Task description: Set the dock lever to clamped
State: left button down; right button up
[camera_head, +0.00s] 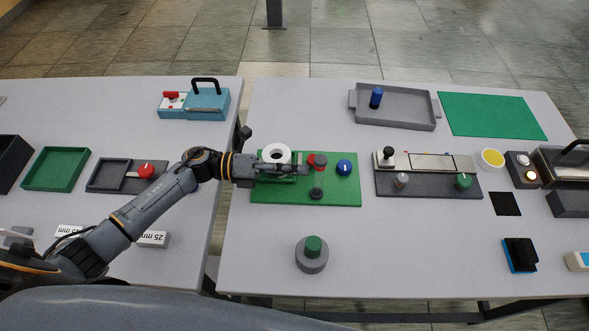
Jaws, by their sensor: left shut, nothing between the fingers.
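A green board (345,191) lies on the right-hand table. It carries a white ring (276,150), a red part (311,159), a blue knob (344,168) and a lever with a dark knob (320,161) above a dark round base (317,194). My left gripper (304,169) is shut and empty over this board, its tips close beside the lever; I cannot tell whether they touch. A grey board (428,188) to the right has another black knob (388,154). No label shows which is the dock lever. My right gripper is not in view.
A grey cylinder with a green top (314,244) stands in front of the green board. A grey tray (408,113) with a blue peg (376,96) is behind. A gap separates the two tables.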

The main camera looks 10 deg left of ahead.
pick_arm(q)
jog(key=shift+w, duration=0.1)
jog(key=shift+w+a+r+n, duration=0.1)
jog(key=shift+w+r+n, duration=0.1)
jog(key=shift+n, duration=0.1)
jog(key=shift+r, duration=0.1)
jog(key=w+a+r+n+b, duration=0.1)
jog(key=w+n+b, duration=0.3)
jog(key=w+n, duration=0.6)
jog(key=shift+a+r, duration=0.3)
jog(key=shift+a, duration=0.2)
dwell(0.4)
jog(key=shift+r, duration=0.15)
dwell(0.4)
